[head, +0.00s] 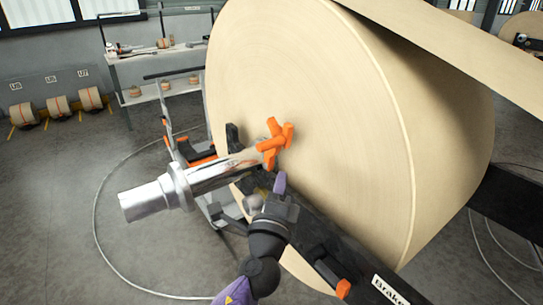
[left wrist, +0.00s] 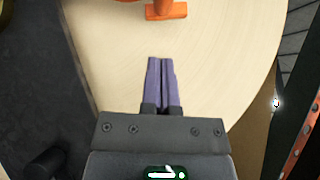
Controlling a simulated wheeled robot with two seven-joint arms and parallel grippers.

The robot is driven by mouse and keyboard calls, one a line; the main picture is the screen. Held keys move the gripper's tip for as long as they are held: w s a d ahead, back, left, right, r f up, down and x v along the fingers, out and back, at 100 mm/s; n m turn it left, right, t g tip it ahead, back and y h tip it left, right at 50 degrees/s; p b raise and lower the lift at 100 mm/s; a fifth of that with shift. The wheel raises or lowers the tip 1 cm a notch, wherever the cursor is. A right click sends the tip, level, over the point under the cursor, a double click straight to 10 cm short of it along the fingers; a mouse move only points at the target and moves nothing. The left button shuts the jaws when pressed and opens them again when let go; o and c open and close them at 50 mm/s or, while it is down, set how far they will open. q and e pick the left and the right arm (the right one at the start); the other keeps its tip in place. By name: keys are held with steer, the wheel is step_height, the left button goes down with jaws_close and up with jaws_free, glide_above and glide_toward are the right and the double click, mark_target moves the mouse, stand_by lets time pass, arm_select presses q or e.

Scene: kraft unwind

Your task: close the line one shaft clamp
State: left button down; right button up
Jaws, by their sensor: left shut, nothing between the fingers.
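The shaft clamp shows as an orange cross-shaped knob (head: 273,144) at the end of the silver shaft (head: 176,187), against the face of the large kraft roll (head: 325,130). In the left wrist view part of the orange knob (left wrist: 166,10) is at the top edge, cut off by the frame. My left gripper (head: 280,183) is just below the knob in the head view, apart from it. In the left wrist view its purple fingers (left wrist: 160,75) are together and empty, pointing toward the knob. The clamp's lower parts are partly hidden behind my left arm. My right gripper is in neither view.
A dark stand arm with a "Brake" label (head: 390,289) and an orange-tipped lever (head: 343,288) runs to the lower right.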

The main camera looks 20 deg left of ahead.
mark_target(274, 147)
arm_select(q)
steer(key=w, duration=0.1)
steer(key=w+a+r, duration=0.1)
steer(key=w+a, duration=0.1)
steer(key=shift+w+a+r+p, duration=0.1)
steer(key=shift+w+r+p, duration=0.2)
steer(key=shift+p, duration=0.05)
steer(key=shift+w+a+r, duration=0.2)
steer(key=shift+w+a, duration=0.15)
steer(key=shift+a, duration=0.15)
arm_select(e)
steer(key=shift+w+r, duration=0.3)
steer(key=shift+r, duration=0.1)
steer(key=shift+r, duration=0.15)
